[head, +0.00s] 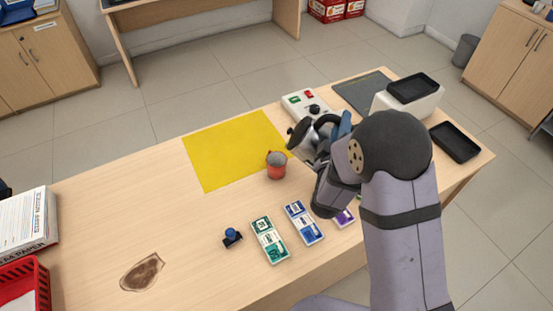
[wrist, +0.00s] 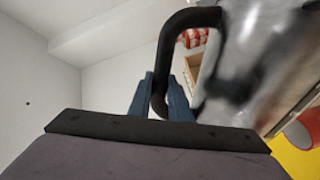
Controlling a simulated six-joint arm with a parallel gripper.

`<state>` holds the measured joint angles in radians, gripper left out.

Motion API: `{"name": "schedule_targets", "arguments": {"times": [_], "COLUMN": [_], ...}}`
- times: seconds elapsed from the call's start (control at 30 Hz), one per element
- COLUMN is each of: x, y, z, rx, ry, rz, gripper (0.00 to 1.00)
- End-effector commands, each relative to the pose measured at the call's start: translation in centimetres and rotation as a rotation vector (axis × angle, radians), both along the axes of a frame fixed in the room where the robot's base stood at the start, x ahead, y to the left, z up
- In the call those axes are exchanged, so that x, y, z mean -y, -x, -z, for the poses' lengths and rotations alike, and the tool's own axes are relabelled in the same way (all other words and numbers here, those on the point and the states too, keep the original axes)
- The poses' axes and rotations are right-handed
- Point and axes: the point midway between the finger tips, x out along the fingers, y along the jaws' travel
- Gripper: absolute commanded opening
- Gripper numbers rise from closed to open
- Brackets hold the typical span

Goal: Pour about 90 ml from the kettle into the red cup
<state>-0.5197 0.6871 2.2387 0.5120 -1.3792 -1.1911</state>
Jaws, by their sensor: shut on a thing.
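The kettle (head: 301,133) is silver with a black handle and stands out to the left of my gripper (head: 342,128) in the head view. My gripper's blue fingers are shut on the black handle (wrist: 186,20), which shows large in the wrist view beside the blurred silver kettle body (wrist: 255,60). The red cup (head: 276,166) stands upright on the table at the near right edge of the yellow mat, just left of and below the kettle. The cup also shows partly in the wrist view (wrist: 301,133). The kettle's underside and my fingertips are largely hidden in the head view.
The yellow mat (head: 225,150) lies left of the cup. A white device (head: 305,101) with buttons stands behind the kettle. Banded packs (head: 269,240) and a small stamp (head: 232,237) lie at the front. Black trays (head: 455,142) stand at the right. The table's left part is mostly clear.

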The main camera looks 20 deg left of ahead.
Motion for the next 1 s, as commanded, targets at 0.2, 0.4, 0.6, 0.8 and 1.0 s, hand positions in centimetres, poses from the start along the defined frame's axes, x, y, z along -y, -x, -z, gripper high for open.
{"name": "schedule_targets", "arguments": {"times": [0.2, 0.4, 0.6, 0.8, 1.0], "x": [-0.1, -0.1, 0.1, 1.0, 2.5], "y": [-0.1, -0.1, -0.1, -0.2, -0.2], "z": [-0.5, -0.5, -0.5, -0.5, 0.0], "rx": [0.012, 0.012, 0.012, 0.012, 0.011], "ry": [-0.003, -0.003, -0.013, -0.074, -0.205], "rz": [0.0, 0.0, 0.0, 0.003, 0.002], "gripper": [0.0, 0.0, 0.0, 0.0, 0.0]}}
